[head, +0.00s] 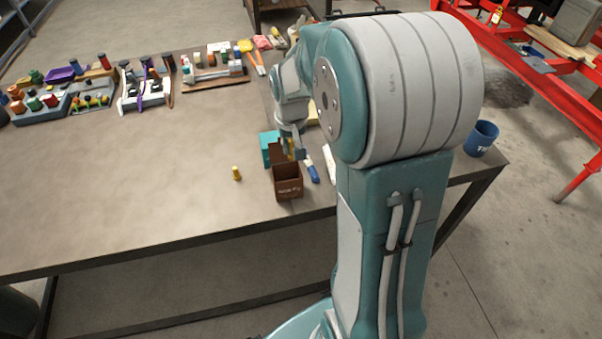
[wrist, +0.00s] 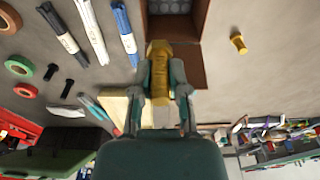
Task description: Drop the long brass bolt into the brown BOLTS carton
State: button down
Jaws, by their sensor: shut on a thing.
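The long brass bolt (wrist: 160,72) is between the fingers of my gripper (wrist: 160,98), which is shut on it, in the wrist view. The brown BOLTS carton (head: 288,189) stands open near the table's front edge. In the wrist view the carton (wrist: 193,68) is at the top, and the bolt's head overlaps its near edge in the picture. In the head view my gripper (head: 295,153) is at the carton's back side, just above its rim; the bolt is hard to make out there. I cannot tell whether bolt and carton touch.
A blue cup (head: 481,138) is at the right corner. The table's left front is clear.

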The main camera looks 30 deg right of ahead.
aim_at(290, 158)
jog(key=f, duration=0.1)
jog(key=a+f, duration=0.1)
jog(key=shift+a+f, duration=0.3)
jog(key=shift+f, duration=0.1)
jog(key=d+f, duration=0.2)
jog(key=shift+d+f, duration=0.2)
jog(key=shift+f, duration=0.1)
jog(key=shift+d+f, duration=0.1)
jog(key=shift+f, duration=0.15)
jog(key=shift+a, duration=0.65)
jog(key=c, duration=1)
grip_release()
jog(key=shift+a, duration=0.2)
jog(key=o, duration=0.5)
jog(key=shift+c, duration=0.2)
jog(key=shift+d, duration=0.6)
notch_tip(290, 158, up, 12)
jog(key=s, duration=0.1)
jog(key=shift+s+a, duration=0.15)
jog(key=shift+a, duration=0.05)
